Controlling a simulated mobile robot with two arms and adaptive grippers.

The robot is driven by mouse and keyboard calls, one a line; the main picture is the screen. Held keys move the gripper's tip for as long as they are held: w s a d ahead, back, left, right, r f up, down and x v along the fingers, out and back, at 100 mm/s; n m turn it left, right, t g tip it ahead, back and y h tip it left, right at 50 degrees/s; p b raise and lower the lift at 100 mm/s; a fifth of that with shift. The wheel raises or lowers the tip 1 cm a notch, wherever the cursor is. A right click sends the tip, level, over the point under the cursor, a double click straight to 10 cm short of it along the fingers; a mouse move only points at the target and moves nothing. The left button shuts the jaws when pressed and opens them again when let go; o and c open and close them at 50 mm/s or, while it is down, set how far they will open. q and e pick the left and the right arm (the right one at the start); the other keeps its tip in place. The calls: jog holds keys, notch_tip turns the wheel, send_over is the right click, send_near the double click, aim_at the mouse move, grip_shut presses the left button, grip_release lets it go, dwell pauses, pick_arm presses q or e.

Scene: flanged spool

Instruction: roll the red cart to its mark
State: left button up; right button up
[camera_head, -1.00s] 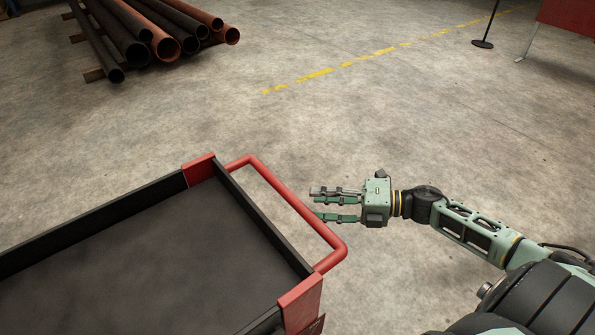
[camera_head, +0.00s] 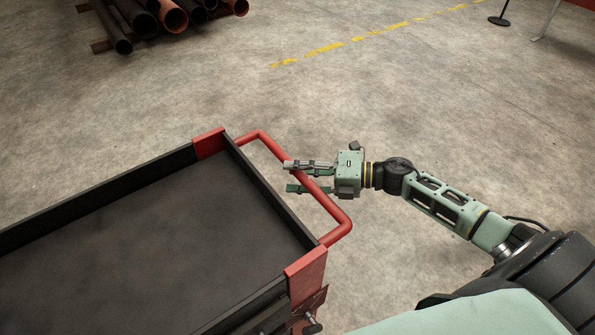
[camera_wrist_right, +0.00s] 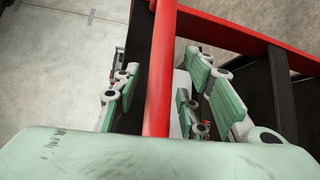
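The red cart (camera_head: 307,275) has a dark flat bed with low black walls and red corners, at the lower left of the head view. Its red tubular handle (camera_head: 335,207) sticks out from the end facing my right arm. My right gripper (camera_head: 290,177) is at the handle with its fingers spread and reaching across the bar toward the bed. In the right wrist view the red handle bar (camera_wrist_right: 160,70) runs between the fingers, with gaps on both sides. The fingers are not closed on it. My left gripper is not in view. No clear mark for the cart can be made out.
Dark and rust-coloured pipes (camera_head: 150,18) lie on wooden blocks at the back left. A worn yellow line (camera_head: 330,47) crosses the concrete floor. A post on a round base (camera_head: 499,20) stands at the back right. The floor beyond the cart is clear.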

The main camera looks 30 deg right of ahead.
grip_shut()
dwell(0.5)
